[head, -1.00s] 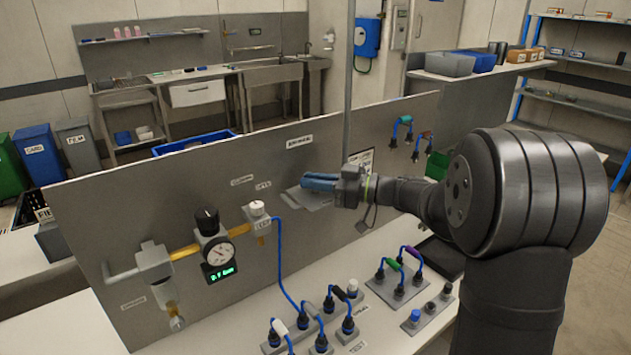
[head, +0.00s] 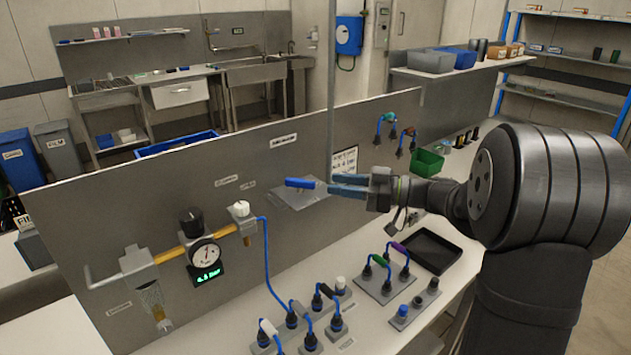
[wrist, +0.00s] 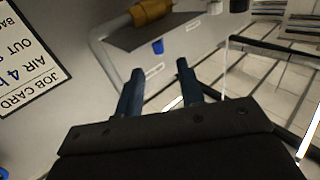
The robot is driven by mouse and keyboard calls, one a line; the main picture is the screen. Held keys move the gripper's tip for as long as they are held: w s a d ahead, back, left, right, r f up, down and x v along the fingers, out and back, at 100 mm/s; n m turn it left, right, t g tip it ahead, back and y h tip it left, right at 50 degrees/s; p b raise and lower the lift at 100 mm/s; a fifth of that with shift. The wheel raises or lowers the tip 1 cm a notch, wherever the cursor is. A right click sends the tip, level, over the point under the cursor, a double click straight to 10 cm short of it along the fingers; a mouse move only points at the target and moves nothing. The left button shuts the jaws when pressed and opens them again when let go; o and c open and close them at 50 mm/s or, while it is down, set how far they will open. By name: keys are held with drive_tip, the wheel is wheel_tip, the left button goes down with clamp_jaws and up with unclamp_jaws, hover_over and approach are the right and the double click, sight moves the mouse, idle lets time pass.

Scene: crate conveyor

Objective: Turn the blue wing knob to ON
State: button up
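The blue wing knob (head: 300,183) stands on a grey plate (head: 318,198) at the wall panel in the head view, its wing lying roughly level in the picture. A small blue piece (wrist: 158,46), seemingly the knob, shows beyond my fingertips in the wrist view. My gripper (head: 333,184) is just right of the knob, its blue fingers pointing at it with a small gap. In the wrist view the fingers (wrist: 156,68) are spread apart with nothing between them. The ON marking is not readable. The green gauge display (head: 208,275) seems to read about 6 bar, though small.
A job card (head: 344,162) hangs on the panel behind my gripper. The pressure gauge (head: 204,254) and pipes are at left. Plugged cable blocks (head: 372,284) and a black tray (head: 432,250) occupy the bench below.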

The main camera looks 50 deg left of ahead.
drive_tip(key=v, duration=0.7)
drive_tip(key=shift+w+d, duration=0.25)
drive_tip(key=shift+d, duration=0.1)
